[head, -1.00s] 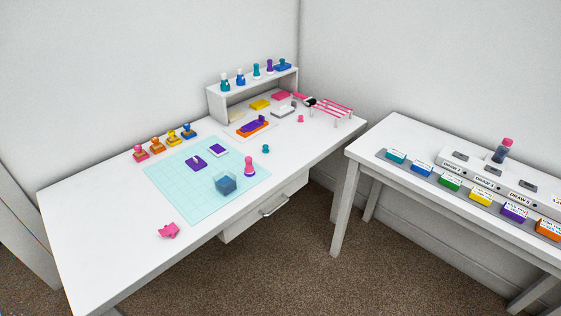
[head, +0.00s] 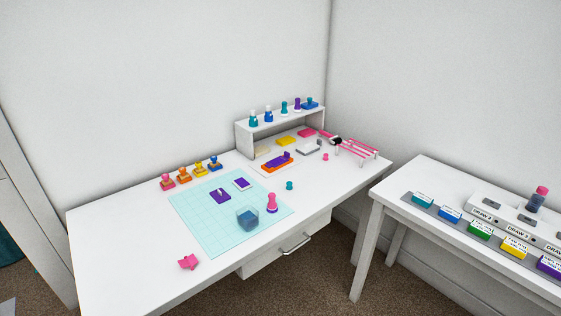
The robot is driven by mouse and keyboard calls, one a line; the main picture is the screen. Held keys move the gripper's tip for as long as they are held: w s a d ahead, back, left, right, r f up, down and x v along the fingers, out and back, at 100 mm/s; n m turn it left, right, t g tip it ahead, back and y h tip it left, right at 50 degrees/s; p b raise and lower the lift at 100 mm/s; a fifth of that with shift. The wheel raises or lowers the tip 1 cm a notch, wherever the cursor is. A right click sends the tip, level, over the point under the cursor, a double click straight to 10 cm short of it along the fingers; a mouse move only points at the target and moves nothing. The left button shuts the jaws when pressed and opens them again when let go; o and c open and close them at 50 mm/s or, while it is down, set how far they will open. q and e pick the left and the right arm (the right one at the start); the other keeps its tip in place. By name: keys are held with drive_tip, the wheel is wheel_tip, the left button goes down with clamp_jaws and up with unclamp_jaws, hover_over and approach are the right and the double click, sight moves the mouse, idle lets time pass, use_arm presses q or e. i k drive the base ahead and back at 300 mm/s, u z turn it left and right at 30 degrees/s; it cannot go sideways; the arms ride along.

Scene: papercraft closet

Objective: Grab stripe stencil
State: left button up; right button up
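A pink slatted piece with parallel bars (head: 358,148), which looks like the stripe stencil, is at the far right end of the white desk (head: 120,235). It seems raised on a small stand, with a black part at its left end. It is too small to make out more. Neither of my grippers shows in the head view.
A small shelf (head: 243,140) with several bottles stands at the desk's back. A teal mat (head: 215,237) bears a clear blue cup (head: 247,218) and a pink bottle (head: 272,204). A second table (head: 400,213) stands right, across a floor gap.

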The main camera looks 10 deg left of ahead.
sight(275, 162)
drive_tip(key=z, duration=0.75)
drive_tip(key=i, duration=1.25)
drive_tip(key=u, duration=0.55)
